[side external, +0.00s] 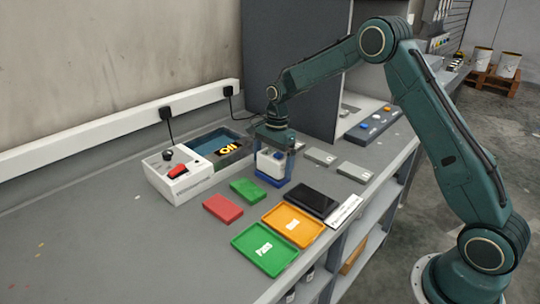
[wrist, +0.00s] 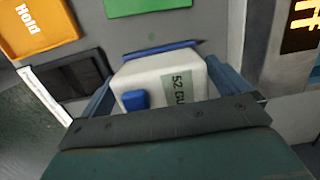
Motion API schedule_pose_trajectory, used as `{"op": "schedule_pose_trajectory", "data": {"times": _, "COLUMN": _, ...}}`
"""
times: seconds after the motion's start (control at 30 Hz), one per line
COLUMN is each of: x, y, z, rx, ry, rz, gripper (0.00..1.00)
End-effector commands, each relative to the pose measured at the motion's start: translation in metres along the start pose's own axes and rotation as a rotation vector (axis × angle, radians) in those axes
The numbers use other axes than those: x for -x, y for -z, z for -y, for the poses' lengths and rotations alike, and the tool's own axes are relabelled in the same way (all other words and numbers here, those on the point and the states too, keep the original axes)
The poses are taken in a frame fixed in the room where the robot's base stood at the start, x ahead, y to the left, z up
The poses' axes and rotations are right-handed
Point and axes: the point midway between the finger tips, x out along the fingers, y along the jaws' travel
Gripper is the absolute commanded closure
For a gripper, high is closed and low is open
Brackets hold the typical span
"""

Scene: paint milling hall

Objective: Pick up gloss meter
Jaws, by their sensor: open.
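The gloss meter (side external: 270,163) is a white box on a blue base. It stands on the grey bench, and my gripper (side external: 274,152) is right over it from above. In the wrist view the gloss meter (wrist: 155,75) shows a blue button and a display reading about "52 GU". My gripper's blue-grey fingers (wrist: 163,92) lie on either side of it, open. Whether they touch its sides I cannot tell.
A green tray (side external: 264,267) and an orange tray (side external: 307,219) marked Hold lie in front, with a black pad (side external: 311,202) beside. Red (side external: 222,208) and green (side external: 247,188) blocks lie left. A white unit with a red switch (side external: 174,190) stands behind. Grey plates (side external: 355,172) lie right.

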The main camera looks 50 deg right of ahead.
Motion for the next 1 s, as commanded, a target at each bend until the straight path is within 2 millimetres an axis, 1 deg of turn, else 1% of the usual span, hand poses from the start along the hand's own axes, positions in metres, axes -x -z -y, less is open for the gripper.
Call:
{"op": "schedule_pose_trajectory", "data": {"times": 0.03, "x": 0.0, "y": 0.0, "z": 0.0, "rx": 0.0, "ry": 0.0, "rz": 0.0, "gripper": 0.0}}
{"op": "schedule_pose_trajectory", "data": {"times": 0.3, "x": 0.0, "y": 0.0, "z": 0.0, "rx": 0.0, "ry": 0.0, "rz": 0.0, "gripper": 0.52}}
{"op": "schedule_pose_trajectory", "data": {"times": 0.33, "x": 0.001, "y": 0.0, "z": 0.001, "rx": 0.0, "ry": 0.002, "rz": 0.0, "gripper": 0.52}}
{"op": "schedule_pose_trajectory", "data": {"times": 0.37, "x": 0.001, "y": 0.0, "z": 0.001, "rx": 0.0, "ry": 0.002, "rz": 0.0, "gripper": 0.58}}
{"op": "schedule_pose_trajectory", "data": {"times": 0.57, "x": 0.002, "y": 0.0, "z": 0.001, "rx": 0.0, "ry": 0.003, "rz": 0.0, "gripper": 0.58}}
{"op": "schedule_pose_trajectory", "data": {"times": 0.73, "x": 0.009, "y": -0.001, "z": 0.001, "rx": 0.001, "ry": 0.005, "rz": 0.0, "gripper": 0.58}}
{"op": "schedule_pose_trajectory", "data": {"times": 0.87, "x": 0.022, "y": -0.002, "z": 0.001, "rx": 0.001, "ry": 0.005, "rz": 0.0, "gripper": 0.58}}
{"op": "schedule_pose_trajectory", "data": {"times": 1.0, "x": 0.042, "y": -0.005, "z": 0.002, "rx": 0.001, "ry": 0.006, "rz": 0.0, "gripper": 0.58}}
